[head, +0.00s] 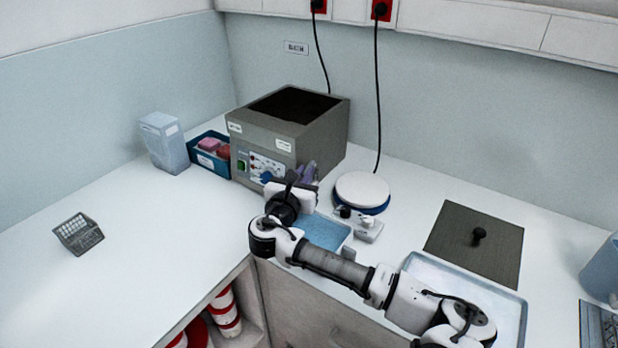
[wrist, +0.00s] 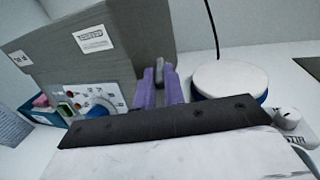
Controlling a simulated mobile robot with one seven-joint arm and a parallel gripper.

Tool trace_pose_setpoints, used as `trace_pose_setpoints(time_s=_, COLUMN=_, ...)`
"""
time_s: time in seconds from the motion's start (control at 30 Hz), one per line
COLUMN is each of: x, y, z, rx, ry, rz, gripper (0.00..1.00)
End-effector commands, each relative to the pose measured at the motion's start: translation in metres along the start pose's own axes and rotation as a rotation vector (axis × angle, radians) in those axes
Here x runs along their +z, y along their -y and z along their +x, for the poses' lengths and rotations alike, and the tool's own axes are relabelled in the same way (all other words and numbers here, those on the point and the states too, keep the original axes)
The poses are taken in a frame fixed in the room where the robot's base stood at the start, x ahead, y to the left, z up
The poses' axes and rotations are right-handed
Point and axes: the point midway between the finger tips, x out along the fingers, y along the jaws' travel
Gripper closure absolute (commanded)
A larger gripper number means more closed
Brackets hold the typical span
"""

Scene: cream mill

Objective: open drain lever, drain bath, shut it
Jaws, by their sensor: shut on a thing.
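The bath (head: 322,137) is a grey box with an open, dark top, standing at the back of the counter. Its front panel (wrist: 92,100) has a blue knob and a green switch in the wrist view. My gripper (head: 308,171) is at the bath's front right corner. In the wrist view its purple fingers (wrist: 156,86) are close together around a small grey piece, the drain lever (wrist: 159,66). The fingers hide most of the lever, so its angle is unclear. A blue tray (head: 325,233) lies in front of the bath, partly under my wrist.
A round white plate on a blue base (head: 362,190) stands right of the bath. A teal bin (head: 207,162) and a pale box (head: 164,142) stand left. A dark lid (head: 475,243) lies farther right. The left counter is mostly clear around a small grey basket (head: 78,234).

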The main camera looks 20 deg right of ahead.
Motion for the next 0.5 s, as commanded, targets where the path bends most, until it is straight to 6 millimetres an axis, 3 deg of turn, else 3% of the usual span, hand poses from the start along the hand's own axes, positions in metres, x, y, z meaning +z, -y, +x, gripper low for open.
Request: trace_pose_setpoints(time_s=0.5, x=0.0, y=-0.0077, z=0.0007, rx=-0.125, ry=0.001, rz=0.0, gripper=1.0)
